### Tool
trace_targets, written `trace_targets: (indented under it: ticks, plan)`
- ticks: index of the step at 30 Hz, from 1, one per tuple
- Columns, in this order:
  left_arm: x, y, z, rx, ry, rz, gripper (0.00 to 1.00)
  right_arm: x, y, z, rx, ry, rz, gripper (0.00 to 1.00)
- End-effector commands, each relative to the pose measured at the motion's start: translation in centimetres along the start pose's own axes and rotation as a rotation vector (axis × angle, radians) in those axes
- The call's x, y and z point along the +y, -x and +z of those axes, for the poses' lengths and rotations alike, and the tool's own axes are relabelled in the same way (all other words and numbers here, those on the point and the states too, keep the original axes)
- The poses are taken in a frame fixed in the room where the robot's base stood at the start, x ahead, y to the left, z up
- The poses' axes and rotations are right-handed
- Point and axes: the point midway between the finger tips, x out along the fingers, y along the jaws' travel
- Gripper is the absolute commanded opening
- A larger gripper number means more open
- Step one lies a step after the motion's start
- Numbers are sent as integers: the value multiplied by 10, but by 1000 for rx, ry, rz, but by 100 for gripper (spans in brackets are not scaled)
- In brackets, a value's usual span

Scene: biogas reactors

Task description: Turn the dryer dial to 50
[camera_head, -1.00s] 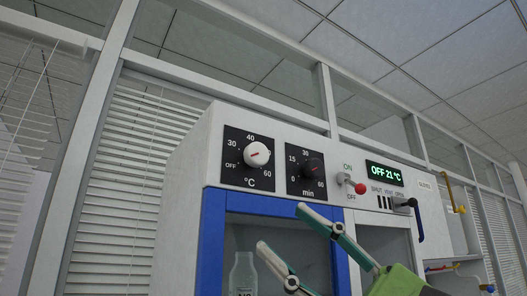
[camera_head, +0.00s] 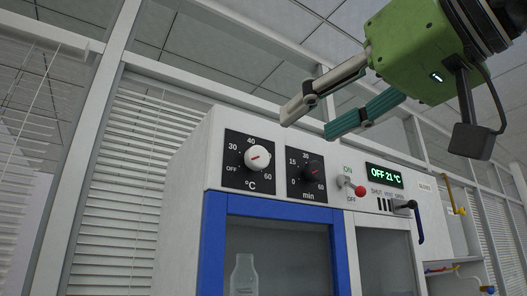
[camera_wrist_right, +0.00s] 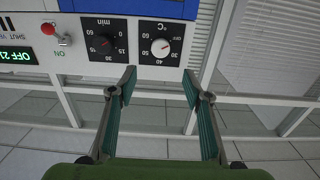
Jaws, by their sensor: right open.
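The dryer's white °C dial (camera_head: 257,158) sits on a black scale plate at the left of the panel. It carries a red mark; the exact number it points at is hard to read. The dial also shows upside down in the right wrist view (camera_wrist_right: 160,47). My right gripper (camera_head: 305,122) is open and empty, above and right of the dial in the head view and apart from it. In the wrist view its fingertips (camera_wrist_right: 158,75) are on either side below the dial. My left gripper is not in view.
Right of the dial are a black minutes dial (camera_head: 312,169), a red-tipped ON/OFF switch (camera_head: 359,190), a display (camera_head: 384,175) reading OFF 21 °C and a vent lever (camera_head: 405,205). A bottle (camera_head: 243,275) shows behind the blue-framed door (camera_head: 280,207) below.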

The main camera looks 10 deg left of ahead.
Motion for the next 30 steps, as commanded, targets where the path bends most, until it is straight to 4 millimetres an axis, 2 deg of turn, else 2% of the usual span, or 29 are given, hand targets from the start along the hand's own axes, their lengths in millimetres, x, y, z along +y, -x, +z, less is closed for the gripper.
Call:
trace_targets:
  ticks: [12, 18, 24, 30]
  plan:
    - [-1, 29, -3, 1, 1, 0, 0, -2, -83, -2, -5, -5, -5, 45]
    - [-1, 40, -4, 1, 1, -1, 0, -2, -116, -1, -3, -5, -5, 45]
    - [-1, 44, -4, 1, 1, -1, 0, -2, -131, 0, -2, -5, -5, 45]
    - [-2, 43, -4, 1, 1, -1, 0, -2, -133, 1, -1, -5, -5, 45]
